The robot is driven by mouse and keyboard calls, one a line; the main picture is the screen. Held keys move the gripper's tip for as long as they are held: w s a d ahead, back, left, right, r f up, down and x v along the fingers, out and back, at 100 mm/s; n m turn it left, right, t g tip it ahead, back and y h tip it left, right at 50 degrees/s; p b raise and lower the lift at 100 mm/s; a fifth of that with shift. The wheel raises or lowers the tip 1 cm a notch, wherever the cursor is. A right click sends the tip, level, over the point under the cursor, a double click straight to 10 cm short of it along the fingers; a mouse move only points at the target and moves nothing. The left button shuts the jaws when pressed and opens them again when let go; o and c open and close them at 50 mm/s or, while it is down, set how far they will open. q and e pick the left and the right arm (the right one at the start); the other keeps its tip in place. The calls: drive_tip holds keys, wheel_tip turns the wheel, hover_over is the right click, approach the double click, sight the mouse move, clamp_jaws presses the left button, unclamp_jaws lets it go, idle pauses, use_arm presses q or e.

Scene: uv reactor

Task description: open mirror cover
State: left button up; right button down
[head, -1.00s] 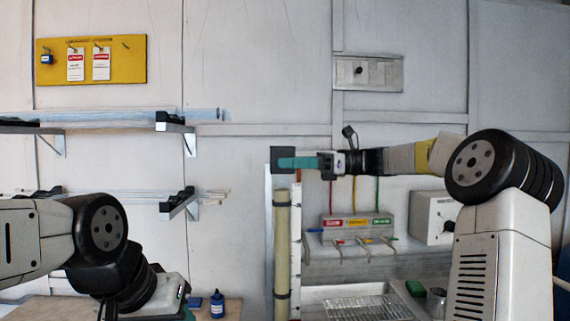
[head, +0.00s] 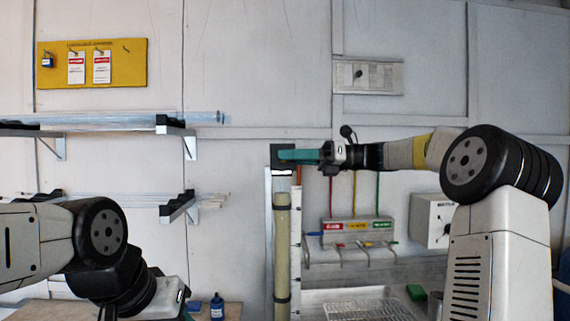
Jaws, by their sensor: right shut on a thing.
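A tall pale yellow-green column (head: 282,240) stands upright against the back wall. At its top is a small dark square piece (head: 277,150) that I take for the mirror cover. My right gripper (head: 297,155) reaches in from the right with its teal fingers level across this piece, shut on it. The fingers hide much of the piece, so the exact contact is unclear. My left gripper (head: 186,315) is low at the bottom edge, mostly cut off by the frame and its own arm.
A white scale strip (head: 296,250) stands just right of the column. A labelled valve panel (head: 358,230) and a sink with a rack (head: 368,307) are further right. Shelves with glass tubes (head: 90,120) are on the left. A blue bottle (head: 217,306) stands on the bench.

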drive_tip(key=shift+s+r+m, duration=0.15)
drive_tip(key=shift+r+m, duration=0.8)
drive_tip(key=shift+m, duration=0.55)
